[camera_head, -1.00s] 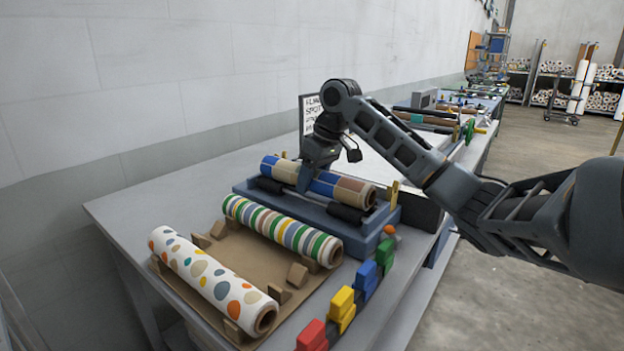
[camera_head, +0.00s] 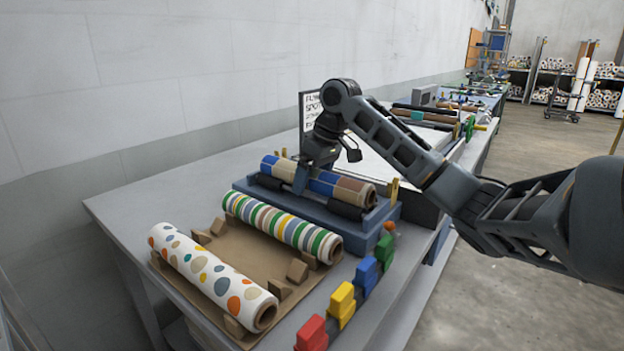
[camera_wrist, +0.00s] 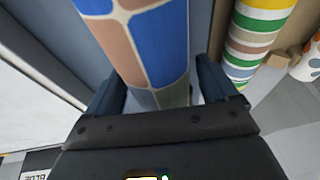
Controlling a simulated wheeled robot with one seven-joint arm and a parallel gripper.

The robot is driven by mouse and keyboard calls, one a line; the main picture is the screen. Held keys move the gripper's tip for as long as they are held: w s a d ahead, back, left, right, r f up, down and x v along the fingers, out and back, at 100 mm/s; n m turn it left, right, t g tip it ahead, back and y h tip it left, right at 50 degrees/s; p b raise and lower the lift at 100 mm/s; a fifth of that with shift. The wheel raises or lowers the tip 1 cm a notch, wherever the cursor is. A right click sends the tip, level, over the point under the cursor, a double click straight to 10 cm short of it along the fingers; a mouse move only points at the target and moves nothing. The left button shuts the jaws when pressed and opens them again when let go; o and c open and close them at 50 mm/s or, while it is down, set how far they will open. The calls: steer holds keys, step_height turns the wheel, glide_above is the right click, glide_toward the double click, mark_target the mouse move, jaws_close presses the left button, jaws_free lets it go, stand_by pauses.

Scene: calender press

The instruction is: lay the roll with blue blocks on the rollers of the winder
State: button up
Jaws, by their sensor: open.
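The roll with blue blocks (camera_head: 328,185), patterned in blue, tan and brown, lies lengthwise on the black rollers (camera_head: 347,211) of the blue winder (camera_head: 300,211). In the wrist view the roll (camera_wrist: 160,45) runs between my two open fingers (camera_wrist: 162,88). In the head view my gripper (camera_head: 301,181) is over the middle of the roll, with a finger down at its near side. The jaws are apart, and I cannot tell whether either finger touches the roll. The roll's underside is hidden.
A striped roll (camera_head: 280,224) and a dotted roll (camera_head: 210,275) lie on a brown board (camera_head: 245,258) with wedge blocks in front of the winder. Coloured blocks (camera_head: 341,302) line the table's right edge. A sign (camera_head: 311,112) stands behind my gripper.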

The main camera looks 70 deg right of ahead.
steer(key=v, duration=0.7)
steer(key=shift+r, duration=0.4)
stand_by(0.3)
